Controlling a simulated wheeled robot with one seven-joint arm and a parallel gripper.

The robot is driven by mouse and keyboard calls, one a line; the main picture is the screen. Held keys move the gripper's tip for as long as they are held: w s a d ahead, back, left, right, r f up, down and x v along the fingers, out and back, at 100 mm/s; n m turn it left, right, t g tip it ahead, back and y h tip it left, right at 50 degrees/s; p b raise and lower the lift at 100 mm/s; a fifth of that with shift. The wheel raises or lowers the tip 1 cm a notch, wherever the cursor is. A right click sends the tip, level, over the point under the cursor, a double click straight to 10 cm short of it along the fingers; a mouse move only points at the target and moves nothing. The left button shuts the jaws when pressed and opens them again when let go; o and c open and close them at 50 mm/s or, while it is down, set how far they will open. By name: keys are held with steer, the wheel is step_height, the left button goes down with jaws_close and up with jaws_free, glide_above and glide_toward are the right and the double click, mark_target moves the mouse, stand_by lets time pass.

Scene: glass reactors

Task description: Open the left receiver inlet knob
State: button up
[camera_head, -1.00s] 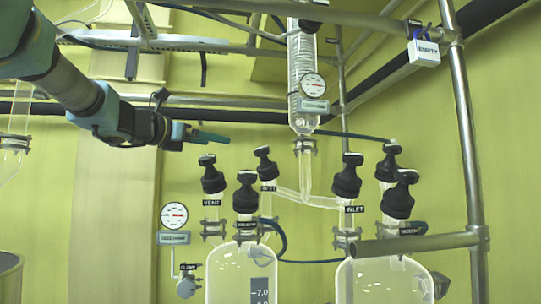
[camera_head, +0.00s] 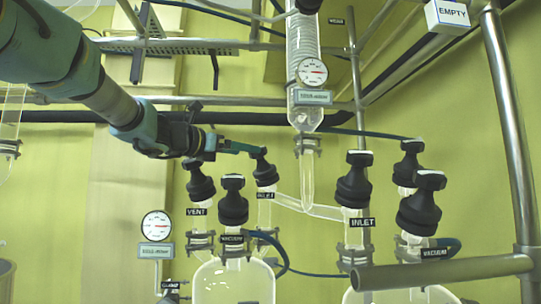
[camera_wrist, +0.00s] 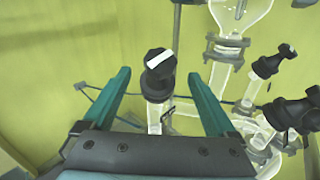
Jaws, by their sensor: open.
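The left receiver inlet knob (camera_head: 264,170) is black, on a glass neck with an INLET label, left of the central glass column. My gripper (camera_head: 248,149) reaches in from the upper left, its teal fingers beside the knob's top. In the wrist view, a black knob (camera_wrist: 158,77) with a white bar on its top, which looks like the same one, lies between the fingertips of my gripper (camera_wrist: 159,74). The fingers are open, with a gap on both sides of the knob. Whether they are level with the knob's cap is hard to tell.
Black vent (camera_head: 200,181) and vacuum (camera_head: 232,202) knobs stand close to the left. The right inlet knob (camera_head: 354,180) and two more knobs are to the right. The glass column (camera_head: 307,175) and its gauge (camera_head: 311,72) are just right of my gripper.

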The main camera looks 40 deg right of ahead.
mark_target(263, 155)
steer(key=d+p, duration=0.2)
steer(key=d, duration=0.2)
steer(key=d+p, duration=0.2)
steer(key=d, duration=0.2)
steer(key=shift+w+d+r, duration=0.15)
steer(key=shift+d, duration=0.85)
steer(key=shift+c, duration=0.4)
steer(key=c, duration=1.3)
steer(key=shift+f, duration=0.2)
steer(key=shift+w+f+n+t+b, duration=0.1)
steer(key=shift+n+t+b, duration=0.3)
steer(key=shift+t+b, duration=0.1)
steer(key=n+t+b, duration=0.2)
steer(key=shift+w+f+n+b, duration=0.1)
steer(key=shift+w+n+b, duration=0.05)
steer(key=shift+n+b, duration=0.2)
steer(key=shift+w+a+n+t+y+b, duration=0.15)
steer(key=shift+n+t+y+b, duration=0.3)
steer(key=shift+n+t, duration=0.45)
steer(key=shift+w+n+t+y+b, duration=0.15)
steer(key=shift+n+t+y+b, duration=0.3)
steer(key=shift+n+t, duration=0.45)
steer(key=shift+r, duration=0.2)
